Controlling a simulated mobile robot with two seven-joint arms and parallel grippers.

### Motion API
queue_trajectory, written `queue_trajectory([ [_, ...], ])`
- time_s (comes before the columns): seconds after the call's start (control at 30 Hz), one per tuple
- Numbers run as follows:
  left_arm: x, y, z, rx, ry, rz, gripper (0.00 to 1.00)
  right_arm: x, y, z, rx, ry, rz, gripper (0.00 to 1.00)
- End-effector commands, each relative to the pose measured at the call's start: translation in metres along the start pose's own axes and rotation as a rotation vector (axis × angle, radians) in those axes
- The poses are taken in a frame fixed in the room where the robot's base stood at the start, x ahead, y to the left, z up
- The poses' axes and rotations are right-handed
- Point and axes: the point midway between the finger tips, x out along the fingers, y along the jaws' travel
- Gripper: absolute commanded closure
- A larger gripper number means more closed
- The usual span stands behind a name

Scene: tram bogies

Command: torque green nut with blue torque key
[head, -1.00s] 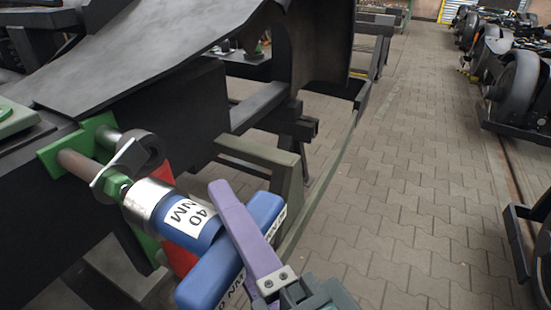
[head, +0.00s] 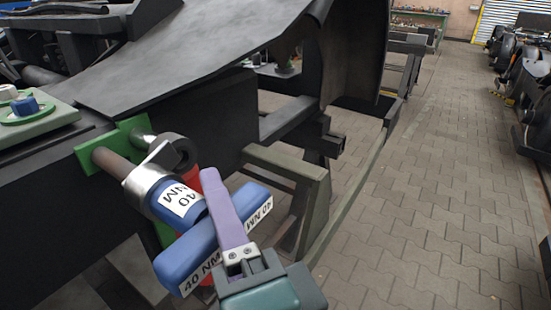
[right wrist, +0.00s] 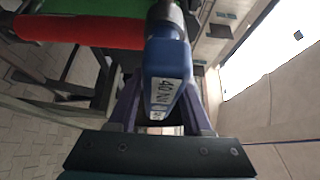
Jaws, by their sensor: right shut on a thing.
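The blue torque key (head: 187,258) has white "40 NM" labels, a T-shaped handle and a silver socket end (head: 148,184). My right gripper (head: 222,200) is shut on its handle with purple fingers. The key also shows between both fingers in the right wrist view (right wrist: 167,85). The socket end is up against the grey lever link beside the green bracket (head: 112,147), at the place of the green nut. The nut is hidden behind the socket now. My left gripper is not in view.
A red part (head: 207,181) stands close behind the key. The dark bogie frame (head: 60,205) fills the left side. A green box with a blue knob (head: 25,106) sits at the left edge. Paved floor (head: 420,220) on the right is clear.

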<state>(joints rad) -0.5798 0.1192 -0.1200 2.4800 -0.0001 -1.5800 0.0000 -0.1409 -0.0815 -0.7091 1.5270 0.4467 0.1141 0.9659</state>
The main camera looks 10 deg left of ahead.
Motion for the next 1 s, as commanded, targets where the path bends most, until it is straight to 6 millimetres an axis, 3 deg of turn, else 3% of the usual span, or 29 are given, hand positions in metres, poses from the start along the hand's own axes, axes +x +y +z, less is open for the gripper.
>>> queue_trajectory([
  [0.27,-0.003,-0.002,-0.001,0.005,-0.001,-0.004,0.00,0.000,-0.003,0.000,0.011,0.001,0.002,1.00],
  [0.73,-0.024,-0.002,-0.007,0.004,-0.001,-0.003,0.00,0.000,-0.002,0.000,0.134,0.000,0.081,1.00],
  [1.0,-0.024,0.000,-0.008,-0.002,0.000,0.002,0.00,0.000,0.001,0.000,0.150,0.000,0.091,1.00],
])
